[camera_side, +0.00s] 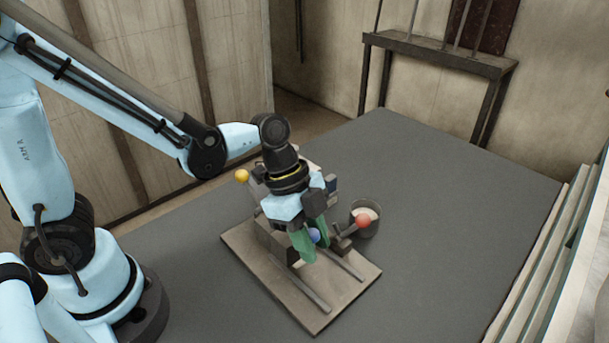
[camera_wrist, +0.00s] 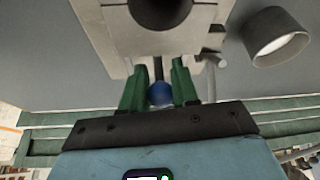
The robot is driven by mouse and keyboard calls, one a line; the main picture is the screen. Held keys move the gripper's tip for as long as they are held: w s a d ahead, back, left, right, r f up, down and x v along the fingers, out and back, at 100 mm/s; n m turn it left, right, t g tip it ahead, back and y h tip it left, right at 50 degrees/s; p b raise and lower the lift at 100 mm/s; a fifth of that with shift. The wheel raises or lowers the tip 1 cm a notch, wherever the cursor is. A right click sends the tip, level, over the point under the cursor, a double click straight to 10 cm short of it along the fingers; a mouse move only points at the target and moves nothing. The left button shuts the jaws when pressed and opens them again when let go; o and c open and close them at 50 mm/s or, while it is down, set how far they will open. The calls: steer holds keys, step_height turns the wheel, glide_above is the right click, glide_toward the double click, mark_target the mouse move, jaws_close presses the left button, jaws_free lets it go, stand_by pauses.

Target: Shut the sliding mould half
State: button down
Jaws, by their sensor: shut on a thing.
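My gripper (camera_side: 308,248), with green fingers, is shut on a blue ball knob (camera_side: 314,235). The wrist view shows the knob (camera_wrist: 160,94) between the two fingers. The knob is on the near side of a pale mould block (camera_wrist: 118,42), which has a dark round opening at the top of that view. In the side view my gripper hides much of the mould (camera_side: 274,241), so I cannot tell whether there is a gap between its halves. The mould stands on a flat base plate (camera_side: 350,292) with two rails (camera_side: 310,294).
A red ball knob (camera_side: 363,221) shows right of my gripper, close to a metal pot (camera_side: 371,230) with pale contents. The pot (camera_wrist: 262,45) also shows in the wrist view. A yellow ball (camera_side: 242,176) is behind the mould at left. The grey table (camera_side: 460,230) is clear at right.

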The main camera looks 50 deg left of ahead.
steer(key=shift+a, duration=0.35)
steer(key=c, duration=1)
jaws_free()
steer(key=shift+d, duration=0.1)
steer(key=v, duration=1.2)
steer(key=a+f+n+t+y, duration=0.2)
steer(key=a+n+t+y, duration=0.2)
steer(key=n, duration=1.1)
steer(key=a+t, duration=0.2)
steer(key=a, duration=0.2)
steer(key=shift+a+f+n+y, duration=0.2)
steer(key=shift+a+n+y, duration=0.1)
steer(key=shift+a+n, duration=0.1)
